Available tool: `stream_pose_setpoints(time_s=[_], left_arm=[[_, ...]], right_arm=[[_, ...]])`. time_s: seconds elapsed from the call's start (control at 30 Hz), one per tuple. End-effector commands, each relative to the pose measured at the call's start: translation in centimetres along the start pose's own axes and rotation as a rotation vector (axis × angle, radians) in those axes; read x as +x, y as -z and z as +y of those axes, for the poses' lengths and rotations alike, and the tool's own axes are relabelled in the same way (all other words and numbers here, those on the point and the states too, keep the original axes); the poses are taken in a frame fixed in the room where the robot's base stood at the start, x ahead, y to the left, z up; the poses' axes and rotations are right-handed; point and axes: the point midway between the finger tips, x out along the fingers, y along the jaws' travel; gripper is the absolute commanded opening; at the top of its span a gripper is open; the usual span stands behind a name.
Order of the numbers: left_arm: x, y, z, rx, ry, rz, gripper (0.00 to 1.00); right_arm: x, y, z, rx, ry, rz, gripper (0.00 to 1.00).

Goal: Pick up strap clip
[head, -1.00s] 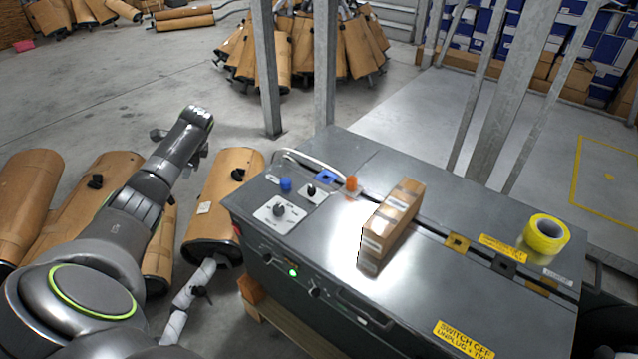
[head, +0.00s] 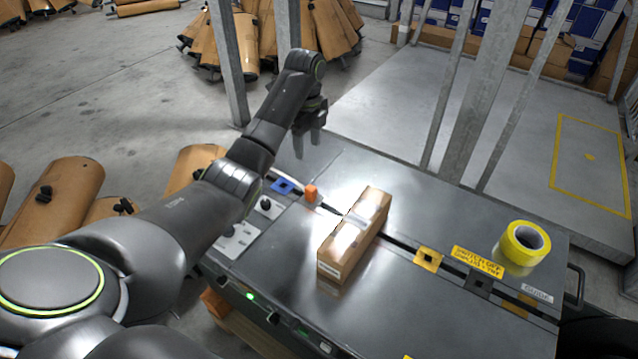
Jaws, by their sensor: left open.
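I cannot tell for certain which item is the strap clip. A small orange piece (head: 311,193) stands upright on the grey strapping machine (head: 450,290), left of the cardboard box (head: 352,238). My left gripper (head: 308,142) points down above the machine's back left edge, beyond the orange piece and apart from it. It is open, with nothing between its fingers. My left forearm hides part of the machine's left side. My right gripper is not in view.
Flat square pieces lie on the machine: blue (head: 283,187), yellow (head: 428,258) and dark (head: 477,284). A yellow tape roll (head: 524,246) is at the right. Metal posts (head: 480,110) rise behind the machine. Wrapped mufflers (head: 55,205) lie on the floor at left.

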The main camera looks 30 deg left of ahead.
Motion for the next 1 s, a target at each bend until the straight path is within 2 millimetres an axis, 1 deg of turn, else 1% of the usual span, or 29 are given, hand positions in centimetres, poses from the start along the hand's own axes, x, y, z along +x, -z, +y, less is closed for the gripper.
stream_pose_setpoints(time_s=[0.07,0.13,0.3,0.4,0.43,0.5,0.6,0.67,0.8,1.0], left_arm=[[0.8,0.1,0.0,0.002,-0.001,0.002,0.49],[1.6,0.1,0.0,0.001,-0.001,0.001,0.49],[3.6,0.1,0.0,0.0,0.0,0.001,0.49],[4.7,0.1,0.0,0.0,0.0,0.001,0.49],[5.0,0.1,0.0,-0.001,0.0,0.001,0.49],[5.9,0.1,0.0,-0.001,-0.001,0.001,0.49],[8.1,0.1,0.1,-0.001,-0.003,0.002,0.49],[9.0,0.1,0.0,-0.002,-0.004,0.001,0.49],[11.2,0.1,0.0,-0.002,-0.003,0.002,0.49],[12.5,0.1,-0.1,-0.001,-0.001,0.001,0.49]], right_arm=[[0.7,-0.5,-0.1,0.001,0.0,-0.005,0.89],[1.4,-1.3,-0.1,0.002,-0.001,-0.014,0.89],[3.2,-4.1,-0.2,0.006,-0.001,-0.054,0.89],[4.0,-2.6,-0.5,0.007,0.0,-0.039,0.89],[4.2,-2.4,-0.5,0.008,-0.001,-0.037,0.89],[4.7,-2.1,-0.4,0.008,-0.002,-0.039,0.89],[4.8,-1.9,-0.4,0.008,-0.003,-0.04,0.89],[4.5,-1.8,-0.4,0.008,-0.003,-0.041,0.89],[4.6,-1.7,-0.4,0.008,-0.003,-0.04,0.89],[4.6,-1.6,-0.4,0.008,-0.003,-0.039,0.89]])
